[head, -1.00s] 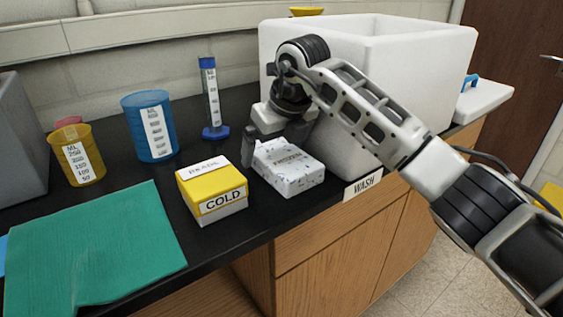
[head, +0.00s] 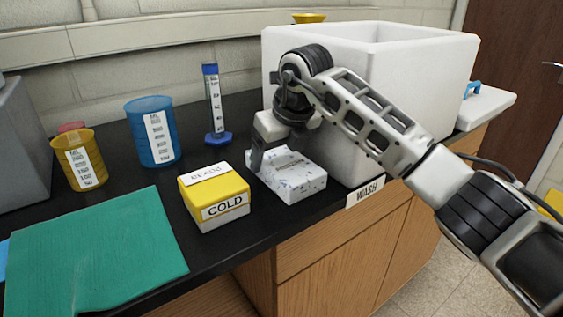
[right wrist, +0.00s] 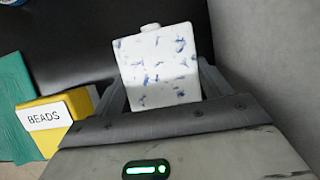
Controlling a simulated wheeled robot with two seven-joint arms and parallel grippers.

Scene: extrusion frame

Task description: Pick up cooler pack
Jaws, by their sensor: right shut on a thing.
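The cooler pack (head: 293,178) is a white block with blue-grey flecks, on the black counter between the yellow COLD box and the white foam cooler. My right gripper (head: 275,158) comes down over it from behind and is shut on it. In the right wrist view the pack (right wrist: 158,68), with a small cap at its far end, sits between the fingers (right wrist: 160,92). I cannot tell whether the pack is clear of the counter. My left gripper is not in view.
The foam cooler (head: 350,150) stands close on the right, with a WASH label at the counter edge. The yellow COLD box (head: 222,212) is close on the left. A blue cylinder (head: 215,105), blue beaker (head: 155,130), yellow beaker (head: 80,160) and green cloth (head: 95,245) lie further left.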

